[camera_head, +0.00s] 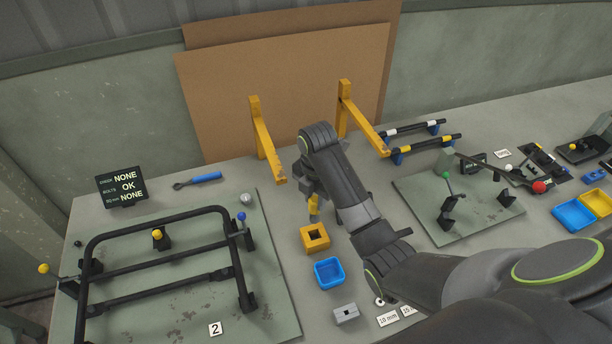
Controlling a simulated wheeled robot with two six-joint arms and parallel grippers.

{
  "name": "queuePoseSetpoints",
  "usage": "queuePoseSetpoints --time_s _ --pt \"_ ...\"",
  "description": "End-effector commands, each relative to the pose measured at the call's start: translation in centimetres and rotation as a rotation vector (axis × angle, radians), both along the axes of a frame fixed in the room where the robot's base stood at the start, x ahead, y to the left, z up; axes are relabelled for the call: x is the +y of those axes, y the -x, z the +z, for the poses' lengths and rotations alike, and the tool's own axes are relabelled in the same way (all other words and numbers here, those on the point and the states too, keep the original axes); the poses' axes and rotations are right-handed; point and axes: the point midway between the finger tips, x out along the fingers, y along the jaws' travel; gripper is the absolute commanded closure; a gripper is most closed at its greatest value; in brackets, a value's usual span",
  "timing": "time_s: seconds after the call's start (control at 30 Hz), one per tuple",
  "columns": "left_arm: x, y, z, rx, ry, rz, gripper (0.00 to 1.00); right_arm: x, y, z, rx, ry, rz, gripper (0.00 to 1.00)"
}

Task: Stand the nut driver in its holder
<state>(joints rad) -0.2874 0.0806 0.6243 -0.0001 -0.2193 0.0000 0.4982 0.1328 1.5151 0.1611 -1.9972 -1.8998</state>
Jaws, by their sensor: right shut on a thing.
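The nut driver (313,204) shows as a short yellow piece with a greyish lower end. It hangs roughly upright under my right gripper (311,190), which is shut on it. My arm and the gripper hide its upper part. The holder (315,244) appears to be the yellow block with a dark square opening on the bench. The nut driver's lower end appears just above and behind the opening in the picture; I cannot tell the exact height gap. My left gripper is not in view.
A blue tray (329,272) and a small grey block (346,315) stand in front of the holder. Yellow upright arms (266,145) rise behind. A black tubular frame (160,226) fills the left plate. A blue-handled wrench (205,177) lies behind it.

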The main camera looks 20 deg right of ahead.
Motion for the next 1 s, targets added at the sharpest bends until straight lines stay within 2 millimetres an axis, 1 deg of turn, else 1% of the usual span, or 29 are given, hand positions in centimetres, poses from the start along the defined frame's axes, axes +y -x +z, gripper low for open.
queuePoseSetpoints --time_s 0.3,0.4,0.57,0.77,1.0 --pt "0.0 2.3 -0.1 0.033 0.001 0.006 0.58 0.1 0.0 0.0 0.0 0.0 0.002 1.0" --pt "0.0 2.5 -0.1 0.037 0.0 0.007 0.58 0.1 0.0 -0.1 0.0 0.0 0.001 1.0" --pt "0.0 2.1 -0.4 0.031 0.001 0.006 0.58 0.1 0.0 -0.6 0.001 0.0 0.001 1.0" --pt "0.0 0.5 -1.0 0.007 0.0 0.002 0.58 0.1 0.0 -2.1 0.0 -0.001 0.001 1.0" --pt "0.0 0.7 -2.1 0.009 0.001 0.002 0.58 0.1 0.0 -4.4 0.0 -0.001 0.001 1.0"
